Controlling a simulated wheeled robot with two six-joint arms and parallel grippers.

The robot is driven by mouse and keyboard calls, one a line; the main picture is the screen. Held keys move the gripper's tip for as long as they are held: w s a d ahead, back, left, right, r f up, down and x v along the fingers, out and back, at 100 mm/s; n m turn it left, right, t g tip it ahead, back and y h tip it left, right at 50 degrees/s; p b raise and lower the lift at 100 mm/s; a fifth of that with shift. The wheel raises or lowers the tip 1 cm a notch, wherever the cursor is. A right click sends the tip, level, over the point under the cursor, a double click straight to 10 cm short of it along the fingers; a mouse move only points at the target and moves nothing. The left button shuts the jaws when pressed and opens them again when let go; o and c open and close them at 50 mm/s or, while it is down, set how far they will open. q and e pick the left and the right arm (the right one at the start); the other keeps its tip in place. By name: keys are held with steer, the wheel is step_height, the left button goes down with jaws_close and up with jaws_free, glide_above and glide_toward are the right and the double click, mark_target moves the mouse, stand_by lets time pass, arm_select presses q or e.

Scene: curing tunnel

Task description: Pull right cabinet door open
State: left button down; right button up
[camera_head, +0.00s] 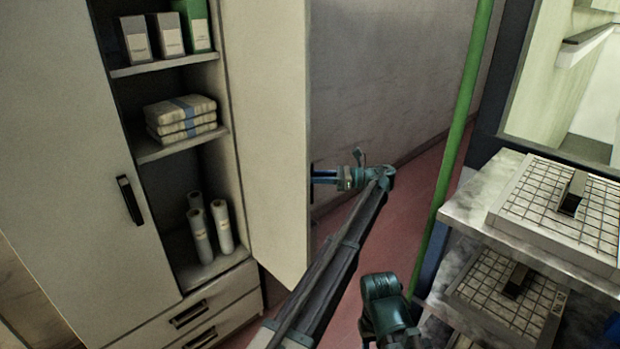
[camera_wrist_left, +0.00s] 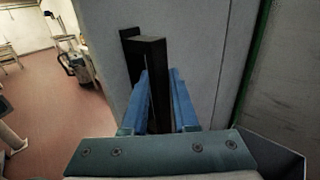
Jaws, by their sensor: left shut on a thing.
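The right cabinet door (camera_head: 268,130) stands wide open, swung out to the right of the shelves. My left gripper (camera_head: 318,178) reaches the outer face of this door from the right; the door edge partly hides its fingertips. In the left wrist view, the blue fingers of my left gripper (camera_wrist_left: 160,78) are shut on the dark upright door handle (camera_wrist_left: 153,60), one on each side, against the grey door face (camera_wrist_left: 205,60). My right gripper is not in view.
The left cabinet door (camera_head: 70,150) is closed. Open shelves hold boxes (camera_head: 168,35), folded packs (camera_head: 180,118) and white rolls (camera_head: 222,226); drawers (camera_head: 190,315) sit below. A green post (camera_head: 455,140) and a rack with gridded trays (camera_head: 500,225) stand at right.

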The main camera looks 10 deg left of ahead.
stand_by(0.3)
arm_select(q)
steer(key=c, duration=0.7)
jaws_free()
steer(key=shift+f, duration=0.1)
